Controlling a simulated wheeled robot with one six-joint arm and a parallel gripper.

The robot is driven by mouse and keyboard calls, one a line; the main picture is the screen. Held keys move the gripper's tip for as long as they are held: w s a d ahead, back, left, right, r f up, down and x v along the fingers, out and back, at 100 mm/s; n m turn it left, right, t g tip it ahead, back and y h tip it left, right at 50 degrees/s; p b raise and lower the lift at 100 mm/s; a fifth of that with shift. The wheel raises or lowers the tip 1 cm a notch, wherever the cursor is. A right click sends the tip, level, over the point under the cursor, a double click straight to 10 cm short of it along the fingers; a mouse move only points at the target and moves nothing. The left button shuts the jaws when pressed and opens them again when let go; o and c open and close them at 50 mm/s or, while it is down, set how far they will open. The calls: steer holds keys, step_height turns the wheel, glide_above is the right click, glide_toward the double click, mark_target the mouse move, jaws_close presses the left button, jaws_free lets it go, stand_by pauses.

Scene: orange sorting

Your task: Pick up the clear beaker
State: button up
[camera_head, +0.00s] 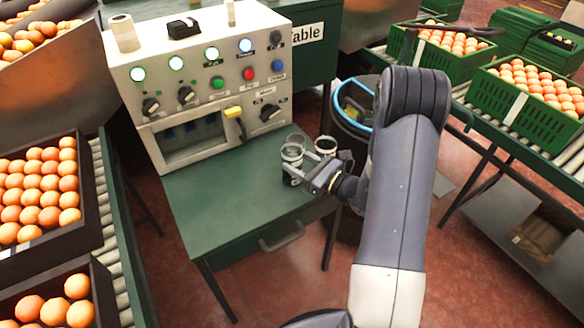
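A clear beaker (296,138) stands near the right edge of the small green table. A second cup-like shape with a pale rim (291,153) overlaps it just in front, and I cannot tell fully where one ends and the other begins. My gripper (294,174) reaches in from the right, with its fingers low at the front cup's near side. The fingers are small and partly hidden, so I cannot tell whether they are open or closed on it. A cup with dark contents (326,146) stands just right, behind my gripper.
A control panel (205,85) with lit buttons stands at the table's back. The green tabletop (215,205) is clear at front left. A bin with a blue rim (357,104) is right of the table. Crates of oranges (535,120) line both sides.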

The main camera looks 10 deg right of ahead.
steer(key=shift+c, duration=0.7)
steer(key=shift+r, duration=0.1)
step_height(320, 180, up, 10)
steer(key=p, duration=0.2)
